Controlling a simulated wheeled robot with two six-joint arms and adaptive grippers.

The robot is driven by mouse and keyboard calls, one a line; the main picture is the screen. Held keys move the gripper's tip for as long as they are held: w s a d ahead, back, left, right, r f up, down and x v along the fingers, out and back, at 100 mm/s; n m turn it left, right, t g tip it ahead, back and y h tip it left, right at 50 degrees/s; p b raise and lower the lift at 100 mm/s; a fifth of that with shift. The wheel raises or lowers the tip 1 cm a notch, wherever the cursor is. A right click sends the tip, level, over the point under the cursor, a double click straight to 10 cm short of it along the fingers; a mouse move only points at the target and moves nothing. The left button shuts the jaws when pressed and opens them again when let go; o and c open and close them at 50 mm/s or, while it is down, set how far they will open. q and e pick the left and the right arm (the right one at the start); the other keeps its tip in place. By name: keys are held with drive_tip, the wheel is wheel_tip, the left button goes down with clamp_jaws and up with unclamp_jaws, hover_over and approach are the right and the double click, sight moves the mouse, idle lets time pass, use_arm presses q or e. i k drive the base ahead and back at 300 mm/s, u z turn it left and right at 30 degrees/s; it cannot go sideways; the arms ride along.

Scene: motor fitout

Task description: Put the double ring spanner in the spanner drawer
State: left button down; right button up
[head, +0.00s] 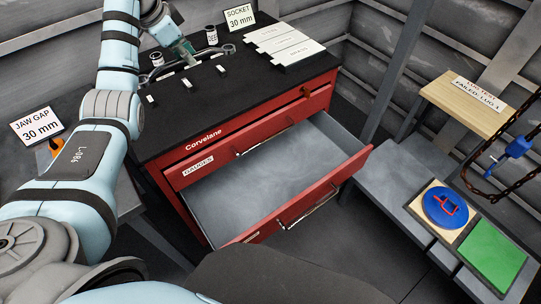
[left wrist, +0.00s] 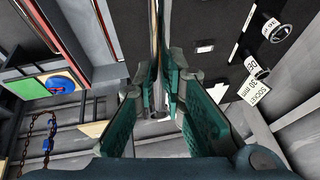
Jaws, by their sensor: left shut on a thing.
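My left gripper (head: 183,52) is over the back left of the red tool cabinet's black top (head: 215,95). In the left wrist view its green-padded fingers (left wrist: 160,100) are closed around a shiny metal bar (left wrist: 155,40), which looks like the double ring spanner; its far end is out of view. An open drawer (head: 275,180) with a grey, empty interior sticks out from the cabinet front. Its label is too cut off to read. The drawer above, labelled GAUGES (head: 198,167), is shut. My right gripper is not in view.
A JAW GAP 30 mm sign (head: 37,124) is at left. At right, a bench holds a blue disc (head: 446,207) and green block (head: 492,252).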

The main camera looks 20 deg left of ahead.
sight(293, 181)
drive_tip(key=z, duration=0.5)
drive_tip(key=k, duration=1.25)
drive_tip(key=z, duration=1)
drive_tip(key=i, duration=1.9)
drive_tip(key=u, duration=1.3)
drive_tip(key=i, duration=0.75)
drive_tip(key=u, duration=0.85)
